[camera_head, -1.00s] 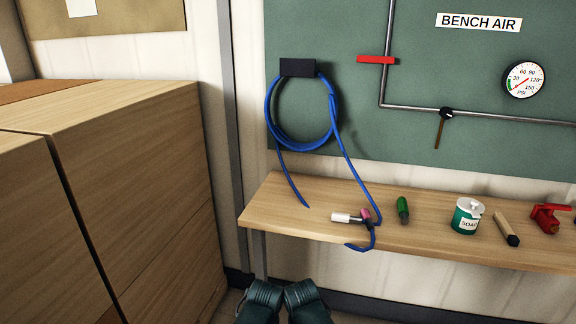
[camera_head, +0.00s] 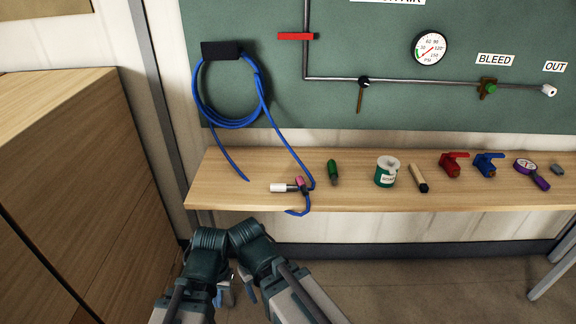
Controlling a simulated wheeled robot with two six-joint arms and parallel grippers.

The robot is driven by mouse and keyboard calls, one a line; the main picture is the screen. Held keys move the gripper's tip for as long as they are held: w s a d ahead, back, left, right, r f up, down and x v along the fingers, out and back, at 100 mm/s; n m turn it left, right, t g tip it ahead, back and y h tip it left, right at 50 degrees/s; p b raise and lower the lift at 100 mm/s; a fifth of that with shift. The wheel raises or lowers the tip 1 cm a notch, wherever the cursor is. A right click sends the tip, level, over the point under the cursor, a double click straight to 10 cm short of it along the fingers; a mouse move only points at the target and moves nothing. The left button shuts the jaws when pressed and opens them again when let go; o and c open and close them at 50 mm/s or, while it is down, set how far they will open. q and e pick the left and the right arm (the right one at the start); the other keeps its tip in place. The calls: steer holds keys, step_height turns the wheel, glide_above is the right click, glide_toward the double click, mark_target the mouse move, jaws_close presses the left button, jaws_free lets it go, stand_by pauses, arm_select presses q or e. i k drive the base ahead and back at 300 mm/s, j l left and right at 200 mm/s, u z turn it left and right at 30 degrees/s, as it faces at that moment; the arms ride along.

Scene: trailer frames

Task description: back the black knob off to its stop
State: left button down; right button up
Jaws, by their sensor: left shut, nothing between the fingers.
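The black knob (camera_head: 364,82) sits on the grey pipe on the green wall board, with a thin brown lever (camera_head: 360,99) hanging down below it. A round pressure gauge (camera_head: 430,48) is up and to its right, its red needle pointing to the lower left. My left gripper (camera_head: 220,296) is low at the bottom of the view, small and partly hidden by my arm links; it is shut and empty, far below the knob. My right arm (camera_head: 250,240) is beside it; its fingers cannot be made out.
A blue hose (camera_head: 227,122) hangs at left. A red lever (camera_head: 296,37) and green bleed knob (camera_head: 490,88) are on the pipes. Wooden cabinets (camera_head: 70,180) stand left.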

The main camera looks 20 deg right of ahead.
mark_target(364, 82)
steer(key=z, duration=1.3)
steer(key=i+j+z, duration=0.35)
steer(key=i+j, duration=0.25)
steer(key=i, duration=0.15)
